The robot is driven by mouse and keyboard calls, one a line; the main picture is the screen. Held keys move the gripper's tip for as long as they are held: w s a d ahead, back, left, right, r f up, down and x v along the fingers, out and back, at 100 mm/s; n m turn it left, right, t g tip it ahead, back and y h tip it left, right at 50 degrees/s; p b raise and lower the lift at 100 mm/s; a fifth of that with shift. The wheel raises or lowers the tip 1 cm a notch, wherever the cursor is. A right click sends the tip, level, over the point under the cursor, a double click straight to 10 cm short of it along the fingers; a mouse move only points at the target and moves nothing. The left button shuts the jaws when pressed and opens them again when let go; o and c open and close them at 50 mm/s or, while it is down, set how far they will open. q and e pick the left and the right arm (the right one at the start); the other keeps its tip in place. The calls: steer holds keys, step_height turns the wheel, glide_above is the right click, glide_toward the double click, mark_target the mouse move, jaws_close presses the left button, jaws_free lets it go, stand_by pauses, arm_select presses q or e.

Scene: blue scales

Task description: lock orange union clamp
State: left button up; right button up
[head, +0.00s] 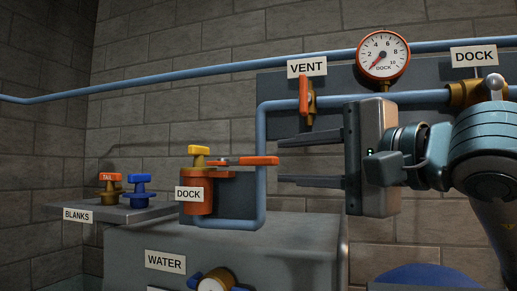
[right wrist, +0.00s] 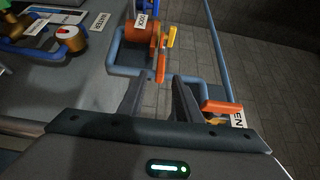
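The orange union clamp (head: 198,199) is on the grey dock block, with a DOCK label on its front. A yellow-handled fitting (head: 199,151) stands on top of it. The clamp's orange lever handle (head: 258,161) sticks out to the right, towards my right gripper (head: 282,158). That gripper is open and empty, its two dark fingers pointing left, one above and one below the handle's height. In the right wrist view the handle (right wrist: 161,67) appears just beyond the gap between the fingertips (right wrist: 160,77); contact cannot be told. My left gripper is out of view.
A blue pipe (head: 261,190) runs down beside the clamp. The red vent handle (head: 304,96) and a pressure gauge (head: 383,54) are above my right gripper. A blanks shelf (head: 120,213) with orange and blue-handled plugs is at left. A water fitting (head: 213,284) is below.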

mark_target(258, 162)
steer(key=p+x, duration=0.4)
steer(key=x, duration=0.4)
steer(key=shift+w+a, duration=0.25)
steer(key=shift+w, duration=0.1)
jaws_close()
